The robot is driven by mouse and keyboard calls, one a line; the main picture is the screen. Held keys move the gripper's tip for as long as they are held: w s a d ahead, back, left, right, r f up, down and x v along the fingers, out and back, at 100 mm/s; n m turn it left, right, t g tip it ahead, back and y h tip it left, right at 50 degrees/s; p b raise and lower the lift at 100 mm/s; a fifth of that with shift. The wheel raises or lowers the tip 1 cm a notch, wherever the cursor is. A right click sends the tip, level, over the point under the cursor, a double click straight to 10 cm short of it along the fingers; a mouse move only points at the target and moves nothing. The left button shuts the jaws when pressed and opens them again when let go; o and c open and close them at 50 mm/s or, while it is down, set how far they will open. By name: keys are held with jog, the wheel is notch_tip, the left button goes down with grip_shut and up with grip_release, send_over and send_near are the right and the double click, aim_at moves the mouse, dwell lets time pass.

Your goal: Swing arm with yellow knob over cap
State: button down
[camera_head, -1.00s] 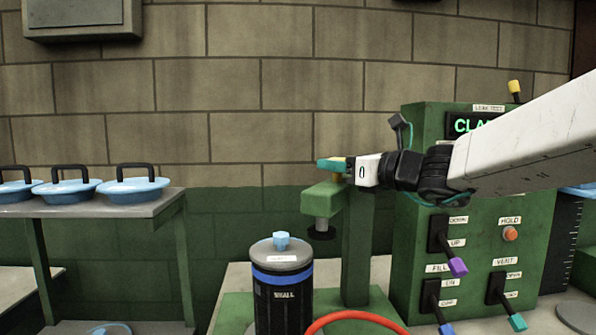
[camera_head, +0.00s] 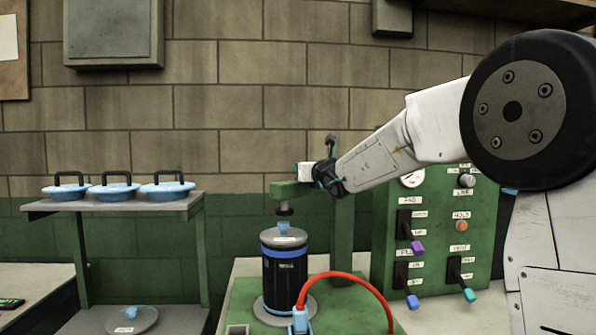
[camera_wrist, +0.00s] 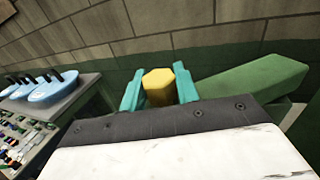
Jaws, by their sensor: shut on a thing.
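The yellow knob (camera_wrist: 158,88) sits between the two teal fingers of my gripper (camera_wrist: 159,80) in the wrist view, and the gripper is shut on it. The green swing arm (camera_head: 284,188) reaches left from its post in the head view. Its dark press foot (camera_head: 284,210) hangs above the grey cap (camera_head: 284,239) with a light-blue top piece. The foot looks lined up with that piece; whether they touch is unclear. The cap sits on the upright black canister (camera_head: 285,272) with blue bands. In the head view my wrist hides the knob.
A green control panel (camera_head: 440,235) with several coloured levers stands right of the post. A shelf (camera_head: 115,203) at left holds blue lids with black handles. The wall is behind.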

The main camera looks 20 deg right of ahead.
jog(key=c, duration=1)
grip_release()
jog(key=shift+w, duration=0.1)
jog(key=shift+c, duration=0.2)
jog(key=shift+a, duration=0.1)
jog(key=s+d, duration=0.1)
jog(key=s, duration=0.6)
jog(key=shift+s, duration=0.4)
